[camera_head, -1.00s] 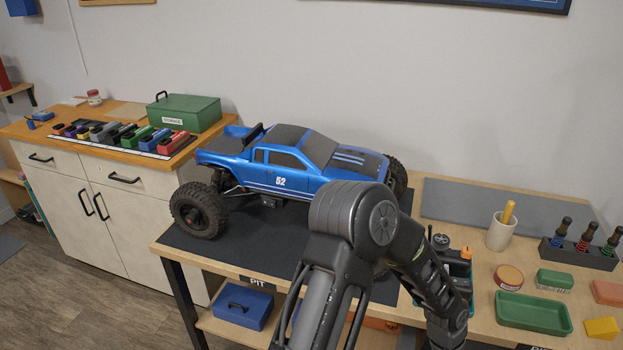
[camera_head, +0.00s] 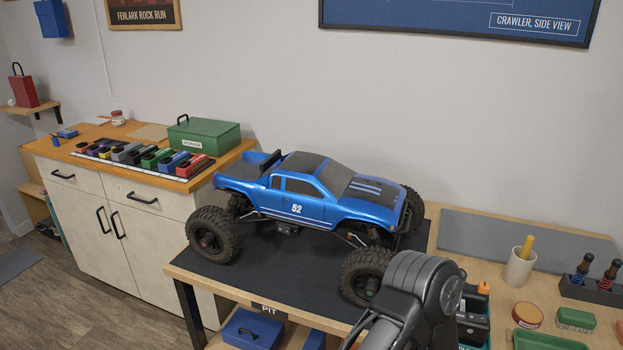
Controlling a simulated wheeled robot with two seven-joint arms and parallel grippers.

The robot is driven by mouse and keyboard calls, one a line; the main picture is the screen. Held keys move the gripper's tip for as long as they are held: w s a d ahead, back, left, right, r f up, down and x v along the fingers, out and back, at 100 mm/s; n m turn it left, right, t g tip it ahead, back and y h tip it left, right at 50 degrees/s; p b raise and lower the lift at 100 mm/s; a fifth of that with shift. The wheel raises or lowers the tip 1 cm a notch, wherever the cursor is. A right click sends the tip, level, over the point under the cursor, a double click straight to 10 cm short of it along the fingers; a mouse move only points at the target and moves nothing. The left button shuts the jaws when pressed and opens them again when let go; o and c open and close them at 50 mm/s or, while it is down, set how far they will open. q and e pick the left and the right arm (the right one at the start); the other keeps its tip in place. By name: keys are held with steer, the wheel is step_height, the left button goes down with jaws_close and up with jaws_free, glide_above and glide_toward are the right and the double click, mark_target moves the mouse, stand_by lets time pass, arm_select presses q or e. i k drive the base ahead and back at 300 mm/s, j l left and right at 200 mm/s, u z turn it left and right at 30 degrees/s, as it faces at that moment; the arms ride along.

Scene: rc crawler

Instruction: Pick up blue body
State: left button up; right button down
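The blue body (camera_head: 305,198) of the crawler sits on its chassis, with dark roof and hood panels and a white 52 on the door. The crawler stands on large black wheels (camera_head: 214,234) on a dark mat (camera_head: 275,270) on the pit table. One of my arms shows at the lower right in front of the table, near the front wheel. Its gripper is outside the picture, and no other gripper shows.
A wooden-topped cabinet (camera_head: 165,205) stands at the left with a green storage box (camera_head: 210,136) and a row of coloured packs. The mat in front of the crawler is partly clear.

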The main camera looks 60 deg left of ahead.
mark_target(312, 189)
steer(key=i+u, duration=0.1)
steer(key=i, duration=0.35)
steer(key=u, duration=2.2)
